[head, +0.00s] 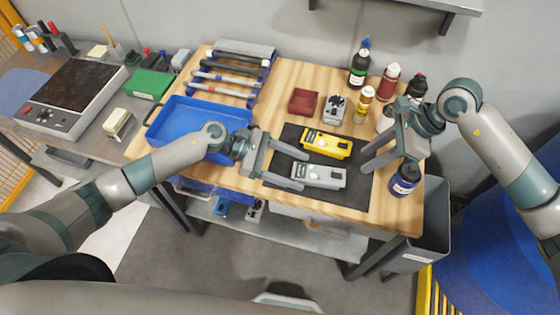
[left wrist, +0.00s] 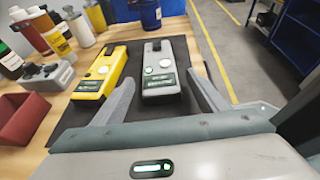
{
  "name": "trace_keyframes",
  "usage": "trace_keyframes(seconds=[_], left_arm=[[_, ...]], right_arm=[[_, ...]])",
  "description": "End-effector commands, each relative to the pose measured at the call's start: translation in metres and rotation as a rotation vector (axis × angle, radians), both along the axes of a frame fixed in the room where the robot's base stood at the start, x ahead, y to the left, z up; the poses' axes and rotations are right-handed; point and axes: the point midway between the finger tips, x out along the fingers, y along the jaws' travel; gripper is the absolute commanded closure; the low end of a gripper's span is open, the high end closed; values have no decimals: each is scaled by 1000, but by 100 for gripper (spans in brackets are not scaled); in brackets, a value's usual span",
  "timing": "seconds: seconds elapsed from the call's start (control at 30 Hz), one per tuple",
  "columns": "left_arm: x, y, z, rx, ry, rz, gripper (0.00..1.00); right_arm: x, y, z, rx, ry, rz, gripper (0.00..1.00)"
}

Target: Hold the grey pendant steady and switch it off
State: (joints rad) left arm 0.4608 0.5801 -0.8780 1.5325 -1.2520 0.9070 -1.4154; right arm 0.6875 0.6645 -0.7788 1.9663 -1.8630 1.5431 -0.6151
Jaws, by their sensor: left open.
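The grey pendant (head: 322,177) lies flat on the dark mat (head: 346,194). In the left wrist view the grey pendant (left wrist: 166,68) shows a small display, a pale round button and a green light. My left gripper (head: 303,171) is open at its left end. In the left wrist view the left gripper's fingers (left wrist: 165,95) stand on either side of the pendant's near end, apart from it. My right gripper (head: 364,157) is open and empty, to the right of the pendants. A yellow pendant (head: 327,143) lies just behind the grey one.
A blue tray (head: 205,112) is at the left of the wooden table (head: 283,78). A red box (head: 303,101), a small grey device (head: 336,108) and several bottles stand behind the mat. A dark blue bottle (head: 404,179) stands close to my right gripper.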

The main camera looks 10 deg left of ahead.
Motion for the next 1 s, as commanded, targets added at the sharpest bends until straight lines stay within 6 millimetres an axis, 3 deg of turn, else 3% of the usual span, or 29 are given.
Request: trace_keyframes(seconds=[0.2,0.6,0.83,0.87,1.0], left_arm=[[0,-19,-8,0,2,0,33],[0,-23,-10,1,1,0,33],[0,-23,-10,0,1,0,85],[0,-23,-10,0,1,0,57],[0,-23,-10,0,1,0,91]], right_arm=[[0,0,0,0,0,0,69],[0,0,0,0,0,0,69],[0,0,0,0,0,0,69],[0,0,0,0,0,0,69],[0,0,0,0,0,0,69]])
